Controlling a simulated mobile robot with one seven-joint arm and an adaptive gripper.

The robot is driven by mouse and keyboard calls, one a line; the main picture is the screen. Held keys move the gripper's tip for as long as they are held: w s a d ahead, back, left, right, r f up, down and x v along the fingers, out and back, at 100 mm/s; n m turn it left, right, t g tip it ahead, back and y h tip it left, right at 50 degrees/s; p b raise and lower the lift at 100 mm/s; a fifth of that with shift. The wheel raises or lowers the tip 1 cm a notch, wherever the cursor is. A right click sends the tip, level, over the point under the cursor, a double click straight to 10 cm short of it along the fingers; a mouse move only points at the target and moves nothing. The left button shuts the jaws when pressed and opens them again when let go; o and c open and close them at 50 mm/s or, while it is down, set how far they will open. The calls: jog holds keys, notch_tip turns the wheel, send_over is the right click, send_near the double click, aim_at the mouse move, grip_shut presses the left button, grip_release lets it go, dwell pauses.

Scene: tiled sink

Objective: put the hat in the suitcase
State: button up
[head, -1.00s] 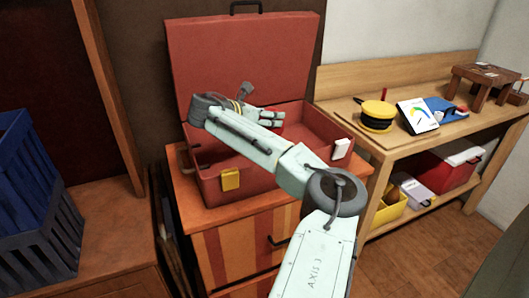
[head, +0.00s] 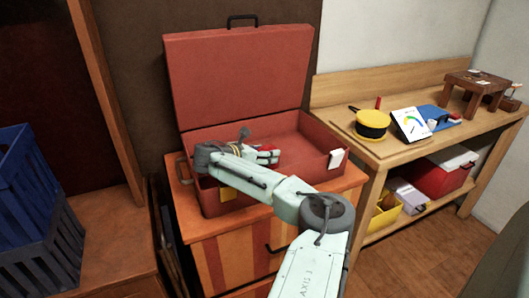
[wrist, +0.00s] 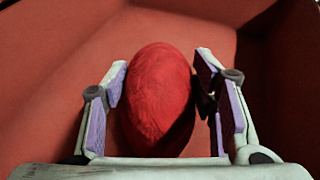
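The hat (wrist: 160,95) is a rounded, fuzzy red thing. In the wrist view it sits between the two fingers of my gripper (wrist: 161,82), with the pads against its sides near the tips. In the head view only a little red of the hat (head: 266,149) shows at my gripper (head: 272,153); the arm hides most of it. The red suitcase (head: 240,80) stands open, its lid upright at the back. My gripper is inside the suitcase's opening, over its left-middle part. Whether the hat touches the suitcase floor cannot be told.
The suitcase rests on an orange striped cabinet (head: 232,262). To the right is a wooden bench (head: 385,150) with a yellow-and-black round item (head: 372,124) and a small brown stool (head: 482,84). Blue crates (head: 38,215) stand at left. The suitcase's right part looks clear.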

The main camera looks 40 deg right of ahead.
jog(key=o, duration=0.4)
jog(key=shift+o, duration=0.2)
jog(key=shift+r, duration=0.1)
jog(key=b+v, duration=0.3)
jog(key=v, duration=0.9)
jog(key=shift+w, duration=0.1)
